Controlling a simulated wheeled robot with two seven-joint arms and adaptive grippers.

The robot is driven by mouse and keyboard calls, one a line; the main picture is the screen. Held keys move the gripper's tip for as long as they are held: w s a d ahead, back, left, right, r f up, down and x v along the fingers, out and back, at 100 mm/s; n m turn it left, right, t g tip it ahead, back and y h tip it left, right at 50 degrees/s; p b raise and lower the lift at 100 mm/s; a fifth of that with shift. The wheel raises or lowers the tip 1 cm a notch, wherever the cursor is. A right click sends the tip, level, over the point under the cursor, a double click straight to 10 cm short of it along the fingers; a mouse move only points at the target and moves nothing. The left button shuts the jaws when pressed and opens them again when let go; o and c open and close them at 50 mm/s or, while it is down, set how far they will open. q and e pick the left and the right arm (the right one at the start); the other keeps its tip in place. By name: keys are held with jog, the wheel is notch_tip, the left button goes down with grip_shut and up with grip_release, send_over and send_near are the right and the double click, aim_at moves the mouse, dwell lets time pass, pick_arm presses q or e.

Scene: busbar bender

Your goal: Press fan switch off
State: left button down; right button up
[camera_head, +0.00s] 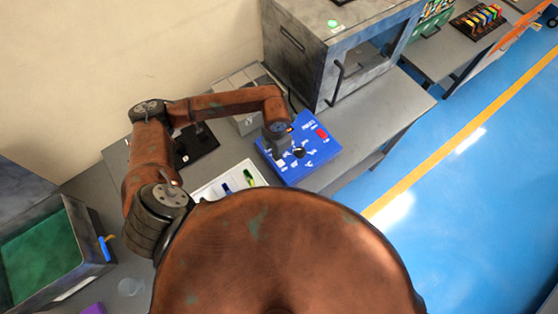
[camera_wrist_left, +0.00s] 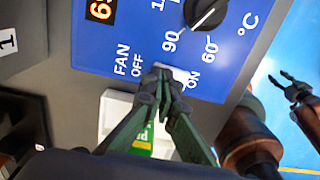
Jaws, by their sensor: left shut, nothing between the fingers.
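The blue control panel (camera_head: 312,150) lies on the grey bench in the head view. In the left wrist view its face shows the FAN label with OFF on the left and ON on the right. The fan switch (camera_wrist_left: 178,73) is a pale rocker between OFF and ON, partly hidden by my fingertips. My left gripper (camera_wrist_left: 163,76) is shut and empty, with its tips over the OFF side of the switch; I cannot tell whether they touch. My right gripper (camera_wrist_left: 297,82) shows at the right edge of the left wrist view, its fingers apart and empty, away from the panel.
A black temperature knob (camera_wrist_left: 205,12) and a lit display (camera_wrist_left: 101,9) are on the panel above the switch. A white tray (camera_head: 206,191) with several small items stands beside the panel. A grey oven-like cabinet (camera_head: 318,62) stands behind it.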

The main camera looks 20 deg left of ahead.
pick_arm(q)
jog(key=shift+r+p, duration=1.35)
jog(key=shift+r, duration=2.05)
